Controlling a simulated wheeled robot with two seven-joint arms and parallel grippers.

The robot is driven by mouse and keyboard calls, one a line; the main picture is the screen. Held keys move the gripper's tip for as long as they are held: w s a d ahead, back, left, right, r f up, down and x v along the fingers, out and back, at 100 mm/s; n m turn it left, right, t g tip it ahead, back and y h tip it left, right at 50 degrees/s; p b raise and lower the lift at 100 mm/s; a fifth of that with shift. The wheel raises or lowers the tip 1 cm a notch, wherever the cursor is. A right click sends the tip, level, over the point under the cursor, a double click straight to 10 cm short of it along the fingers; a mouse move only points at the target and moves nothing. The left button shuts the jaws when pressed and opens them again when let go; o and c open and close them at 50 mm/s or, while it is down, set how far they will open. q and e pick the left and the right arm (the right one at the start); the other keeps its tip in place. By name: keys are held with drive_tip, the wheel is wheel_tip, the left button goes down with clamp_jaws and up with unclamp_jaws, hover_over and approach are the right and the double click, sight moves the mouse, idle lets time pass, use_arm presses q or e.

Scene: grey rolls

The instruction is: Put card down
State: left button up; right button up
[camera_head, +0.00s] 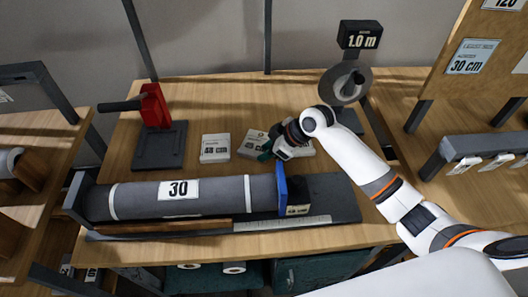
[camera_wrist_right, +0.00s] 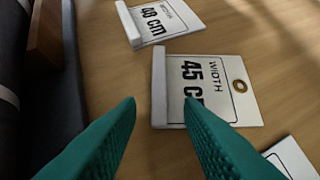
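My right gripper (camera_head: 267,152) is over the table among the white width cards. In the right wrist view its teal fingers (camera_wrist_right: 161,101) are open, with nothing gripped between them. The 45 cm card (camera_wrist_right: 225,85) lies flat on the wood, with its raised white edge (camera_wrist_right: 158,80) between the two fingertips in the picture. The right finger covers part of its print. In the head view this card (camera_head: 249,143) is partly hidden by the gripper. The 48 cm card (camera_head: 215,148) lies to its left. A third card (camera_wrist_right: 292,158) shows at the lower right corner. My left gripper is not in view.
A grey roll marked 30 (camera_head: 225,193) lies in a dark cradle in front of the cards, with a blue plate (camera_head: 281,187) at its right end. A red stand (camera_head: 155,105) is back left. A gauge marked 1.0 m (camera_head: 360,40) stands back right. The table's back middle is clear.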

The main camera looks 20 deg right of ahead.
drive_tip(key=v, duration=1)
drive_tip(key=shift+r, duration=0.15)
drive_tip(key=shift+s, duration=0.1)
